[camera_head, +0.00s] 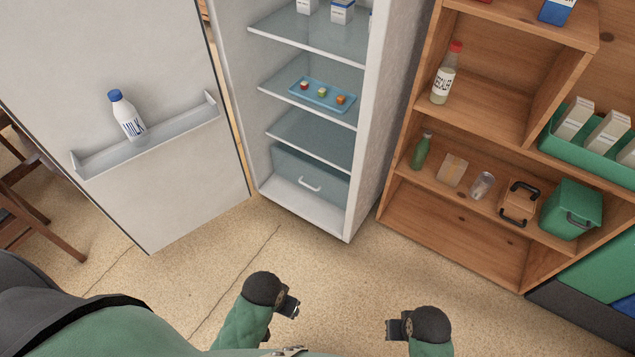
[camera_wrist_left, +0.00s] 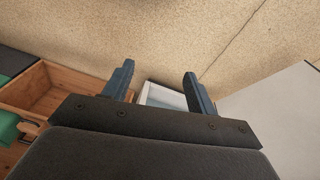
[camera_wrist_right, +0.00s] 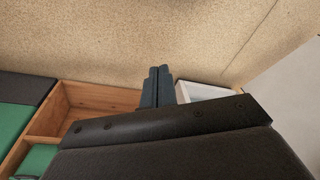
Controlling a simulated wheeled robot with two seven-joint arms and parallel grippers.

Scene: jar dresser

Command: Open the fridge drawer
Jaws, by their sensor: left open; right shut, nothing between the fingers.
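The fridge (camera_head: 372,130) stands upright with its door (camera_head: 90,60) swung open to the left. The fridge drawer (camera_head: 285,164) is a translucent blue-grey box at the bottom of the fridge, under the lowest shelf. Its white handle (camera_head: 310,185) faces me, and the drawer sits inside the fridge. My left gripper (camera_head: 294,306) is open and empty, in front of and below the fridge; its two fingers (camera_wrist_left: 158,88) stand apart in the left wrist view. My right gripper (camera_head: 388,328) is shut and empty, farther right; its fingers (camera_wrist_right: 158,85) touch in the right wrist view.
A milk bottle (camera_head: 127,117) stands in the door rack (camera_head: 180,131). A blue tray (camera_head: 312,97) with small items lies on a fridge shelf. A wooden shelf unit (camera_head: 450,222) with bottles and boxes stands right of the fridge. The floor (camera_head: 310,258) before the fridge is clear.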

